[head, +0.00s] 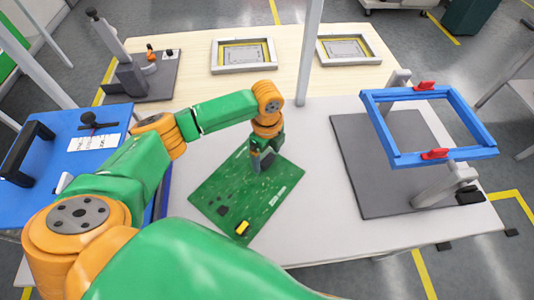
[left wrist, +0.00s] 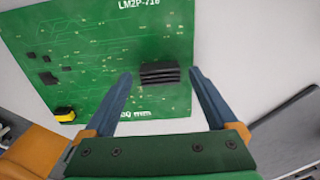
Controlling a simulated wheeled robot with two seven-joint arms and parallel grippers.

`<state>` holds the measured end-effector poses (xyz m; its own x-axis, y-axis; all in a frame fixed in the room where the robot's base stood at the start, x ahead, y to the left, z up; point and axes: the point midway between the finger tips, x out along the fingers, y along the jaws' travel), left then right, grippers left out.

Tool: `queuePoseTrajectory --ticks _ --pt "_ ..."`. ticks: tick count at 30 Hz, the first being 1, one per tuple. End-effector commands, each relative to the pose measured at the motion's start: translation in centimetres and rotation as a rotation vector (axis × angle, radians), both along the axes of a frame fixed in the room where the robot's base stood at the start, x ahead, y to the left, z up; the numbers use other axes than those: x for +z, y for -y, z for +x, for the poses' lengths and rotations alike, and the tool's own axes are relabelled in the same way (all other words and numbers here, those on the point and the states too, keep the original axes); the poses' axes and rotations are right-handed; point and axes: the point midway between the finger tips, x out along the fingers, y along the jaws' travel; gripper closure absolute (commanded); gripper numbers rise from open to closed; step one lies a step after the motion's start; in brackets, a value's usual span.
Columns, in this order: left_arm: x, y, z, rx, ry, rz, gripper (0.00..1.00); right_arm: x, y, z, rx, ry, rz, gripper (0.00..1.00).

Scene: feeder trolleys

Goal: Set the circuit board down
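The circuit board (head: 225,195) is a flat green board lying on the white tabletop, turned at an angle. It carries a yellow part near its front corner and a black finned block. In the left wrist view the board (left wrist: 95,55) fills the upper left, and the black block (left wrist: 160,75) sits between my left gripper's (left wrist: 160,75) blue-grey fingers. Small gaps show on both sides of the block, so the gripper is open around it. In the head view my left gripper (head: 262,163) points down over the board. My right gripper is not in view.
A blue frame with red clips (head: 378,125) stands over a dark grey mat (head: 350,150) on the right. Two framed trays (head: 215,58) (head: 375,50) lie at the back. A blue trolley top (head: 60,185) is at the left. White table is clear between board and mat.

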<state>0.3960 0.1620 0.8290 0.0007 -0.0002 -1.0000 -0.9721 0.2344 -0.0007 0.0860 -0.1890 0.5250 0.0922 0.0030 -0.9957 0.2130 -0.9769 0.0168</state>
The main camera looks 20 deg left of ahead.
Motion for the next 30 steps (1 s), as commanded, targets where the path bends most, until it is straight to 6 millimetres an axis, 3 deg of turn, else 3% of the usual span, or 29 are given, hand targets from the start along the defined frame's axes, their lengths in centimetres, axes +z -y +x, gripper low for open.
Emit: queuePoseTrajectory --ticks 7,15,19,23,30 --pt "1.0 0.1 0.1 0.000 0.003 -0.002 0.08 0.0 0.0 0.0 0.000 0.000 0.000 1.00" --pt "8.2 0.0 0.1 0.000 0.006 -0.002 0.08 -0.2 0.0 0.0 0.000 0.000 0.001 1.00" --pt "10.8 0.1 0.1 0.000 0.004 -0.002 0.08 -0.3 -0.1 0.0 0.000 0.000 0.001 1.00" --pt "11.9 0.0 0.0 0.000 0.000 -0.001 0.08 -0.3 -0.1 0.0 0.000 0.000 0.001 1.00" --pt "12.1 0.0 0.0 0.001 -0.001 -0.001 0.08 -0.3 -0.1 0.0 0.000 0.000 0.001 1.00"
